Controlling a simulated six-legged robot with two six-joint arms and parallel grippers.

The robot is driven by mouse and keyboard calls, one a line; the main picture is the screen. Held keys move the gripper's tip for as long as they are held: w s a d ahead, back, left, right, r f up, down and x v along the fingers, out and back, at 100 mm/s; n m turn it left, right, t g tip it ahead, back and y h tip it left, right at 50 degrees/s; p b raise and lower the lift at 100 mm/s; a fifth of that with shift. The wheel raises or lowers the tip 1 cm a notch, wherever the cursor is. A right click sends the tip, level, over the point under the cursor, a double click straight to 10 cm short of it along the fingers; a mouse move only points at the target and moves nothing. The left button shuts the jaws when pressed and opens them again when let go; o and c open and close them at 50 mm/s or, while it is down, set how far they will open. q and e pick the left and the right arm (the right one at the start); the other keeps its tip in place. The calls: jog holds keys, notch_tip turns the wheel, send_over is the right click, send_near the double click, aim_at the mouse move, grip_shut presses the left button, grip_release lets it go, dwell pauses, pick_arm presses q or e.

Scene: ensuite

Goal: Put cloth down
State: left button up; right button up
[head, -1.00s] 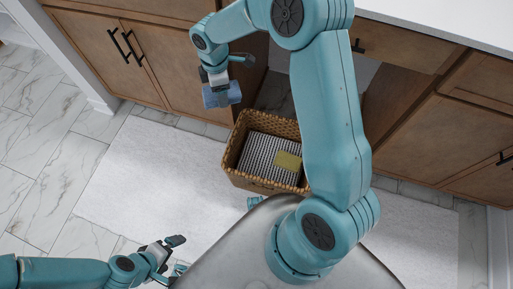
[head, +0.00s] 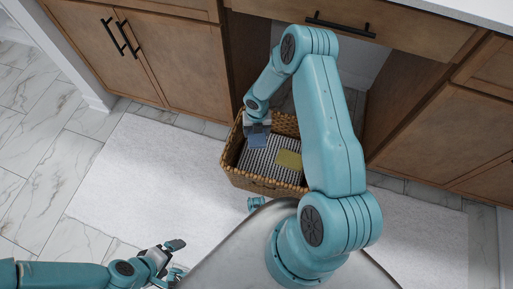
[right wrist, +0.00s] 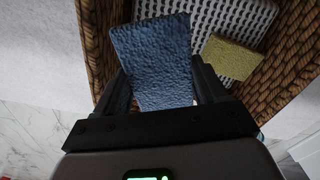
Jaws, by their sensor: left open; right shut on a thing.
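A blue cloth (head: 258,140) is held by my right gripper (head: 257,128) over the left part of a wicker basket (head: 262,186). In the right wrist view the blue cloth (right wrist: 156,62) sits between the two dark fingers of my right gripper (right wrist: 165,85), which is shut on it. I cannot tell whether the cloth touches what lies below. Inside the basket are a grey-and-white woven cloth (head: 262,161) and a yellow sponge-like piece (head: 289,159). My left gripper (head: 172,256) is open and empty, low at the left, above the floor near the mat.
The basket stands on a pale mat (head: 130,180) in front of wooden cabinets (head: 165,60). A drawer (head: 345,28) and a white countertop (head: 470,15) lie beyond my right arm. Marble tile (head: 30,170) is clear at the left.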

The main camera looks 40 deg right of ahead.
notch_tip(320, 180, down, 12)
jog(key=b, duration=0.3)
jog(key=shift+r+b, duration=0.1)
jog(key=shift+b, duration=0.3)
jog(key=o, duration=1.2)
jog(key=shift+o, duration=0.2)
